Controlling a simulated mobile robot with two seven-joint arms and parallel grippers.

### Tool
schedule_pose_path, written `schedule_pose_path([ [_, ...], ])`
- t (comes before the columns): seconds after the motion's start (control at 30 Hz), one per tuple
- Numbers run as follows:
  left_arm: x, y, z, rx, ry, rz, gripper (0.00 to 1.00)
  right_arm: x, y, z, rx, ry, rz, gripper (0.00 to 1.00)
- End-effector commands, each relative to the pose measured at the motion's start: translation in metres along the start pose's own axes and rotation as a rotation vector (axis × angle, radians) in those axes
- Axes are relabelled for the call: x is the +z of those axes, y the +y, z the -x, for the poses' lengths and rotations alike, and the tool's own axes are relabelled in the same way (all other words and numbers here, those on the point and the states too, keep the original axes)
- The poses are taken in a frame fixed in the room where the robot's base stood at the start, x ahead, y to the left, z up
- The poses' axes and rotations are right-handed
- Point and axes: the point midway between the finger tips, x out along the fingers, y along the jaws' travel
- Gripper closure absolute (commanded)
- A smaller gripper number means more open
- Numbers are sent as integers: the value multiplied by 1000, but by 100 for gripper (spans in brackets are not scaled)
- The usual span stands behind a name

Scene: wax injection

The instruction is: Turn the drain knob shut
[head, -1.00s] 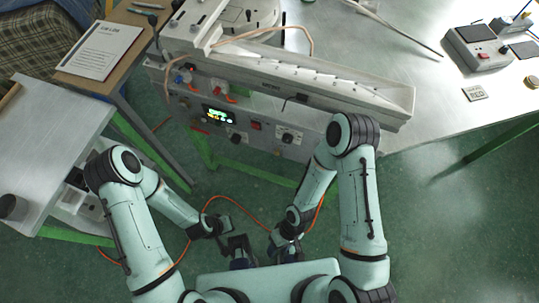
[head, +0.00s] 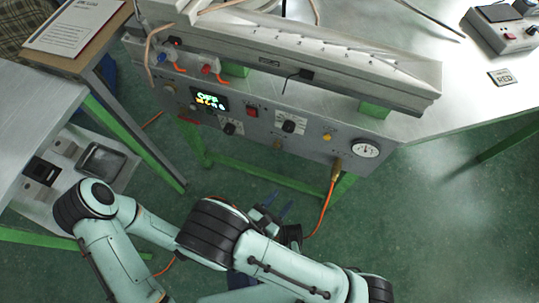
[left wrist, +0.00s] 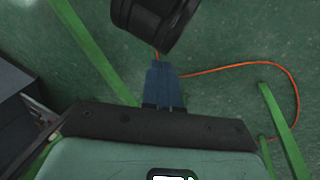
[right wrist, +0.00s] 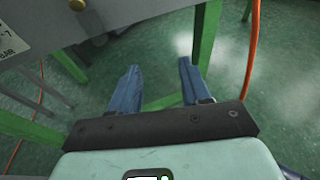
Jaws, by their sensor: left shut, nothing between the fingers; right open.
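The machine's grey front panel (head: 180,105) faces me in the head view. It carries black dial knobs (head: 290,124) (head: 229,128) and small brass-coloured fittings (head: 278,144) (head: 327,136). I cannot tell which of these is the drain knob.
A pressure gauge (head: 365,148) sits at the panel's right end. An orange hose (head: 325,205) hangs below it. Green table legs (head: 345,186) stand under the bench. A side table (head: 35,95) is at the left.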

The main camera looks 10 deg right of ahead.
Motion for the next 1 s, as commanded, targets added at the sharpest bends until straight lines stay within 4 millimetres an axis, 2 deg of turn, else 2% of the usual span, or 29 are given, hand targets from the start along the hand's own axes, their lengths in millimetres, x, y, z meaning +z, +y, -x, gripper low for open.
schedule_pose_path([
  [0.03,2,-5,-9,-3,-5,16,100,7,21,8,98,-88,6,53],
  [0.1,3,-8,-13,-5,-9,30,100,23,42,19,196,-187,6,53],
  [0.2,4,-10,-15,-7,-11,42,100,36,57,31,273,-268,2,53],
  [0.33,3,-11,-15,-7,-8,46,100,43,63,29,294,-292,-1,53],
  [0.47,-1,-12,-17,-8,2,46,100,49,68,11,290,-290,-2,53],
  [0.8,-16,-17,-29,-12,48,49,100,67,87,-55,288,-287,-3,53],
  [1.0,-24,-19,-33,-14,68,50,100,75,95,-80,289,-286,-3,53],
])
